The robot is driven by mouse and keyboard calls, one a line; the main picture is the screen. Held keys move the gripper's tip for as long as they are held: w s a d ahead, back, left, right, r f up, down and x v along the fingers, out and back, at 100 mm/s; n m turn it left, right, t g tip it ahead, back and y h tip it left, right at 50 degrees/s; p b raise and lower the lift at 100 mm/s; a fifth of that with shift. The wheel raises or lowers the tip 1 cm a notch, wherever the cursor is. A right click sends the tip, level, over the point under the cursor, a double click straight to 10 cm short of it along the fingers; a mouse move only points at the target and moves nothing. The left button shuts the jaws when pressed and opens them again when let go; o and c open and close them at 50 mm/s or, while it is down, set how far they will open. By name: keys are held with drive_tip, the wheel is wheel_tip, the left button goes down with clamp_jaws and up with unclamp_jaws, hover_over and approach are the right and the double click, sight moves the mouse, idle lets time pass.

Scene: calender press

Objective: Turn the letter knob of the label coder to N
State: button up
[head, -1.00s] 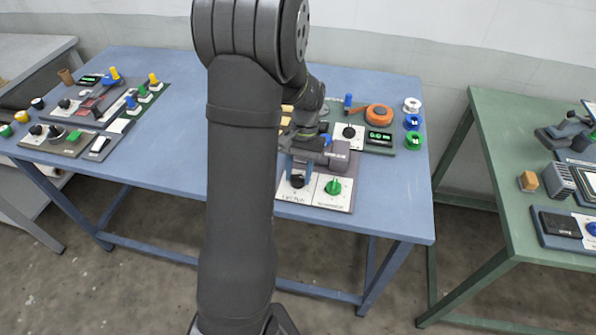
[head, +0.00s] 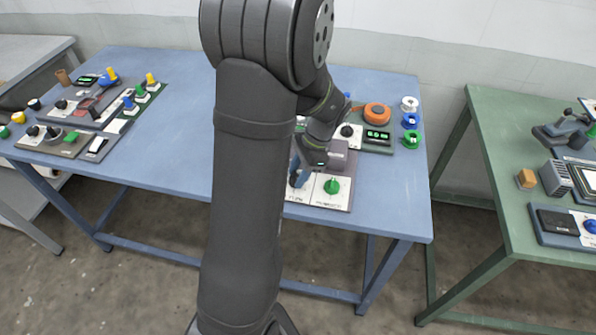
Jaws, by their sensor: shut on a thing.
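The black knob (head: 294,181) sits on the left white plate of a control panel on the blue table, seen in the head view. A green knob (head: 332,187) is on the white plate just to the right, apart from my fingers.
A grey block (head: 337,158) stands just behind the green knob. Behind it are another black knob (head: 347,131), a green-lit display (head: 377,135) and an orange disc (head: 377,112). Spools stand at the right edge. The blue table's (head: 180,130) middle left is clear.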

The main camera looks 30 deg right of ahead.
drive_tip(key=m+t, duration=0.1)
drive_tip(key=m, duration=0.2)
drive_tip(key=m+t+h, duration=0.1)
drive_tip(key=m, duration=0.2)
drive_tip(key=shift+s+m, duration=0.15)
drive_tip(key=shift+m, duration=0.15)
idle(0.4)
drive_tip(key=o, duration=1)
drive_tip(key=shift+a, duration=0.1)
drive_tip(key=shift+r, duration=0.1)
drive_tip(key=v, duration=1.7)
drive_tip(key=shift+s, duration=0.25)
drive_tip(key=shift+a, duration=0.1)
drive_tip(key=x, duration=1.7)
drive_tip(key=shift+w, duration=0.25)
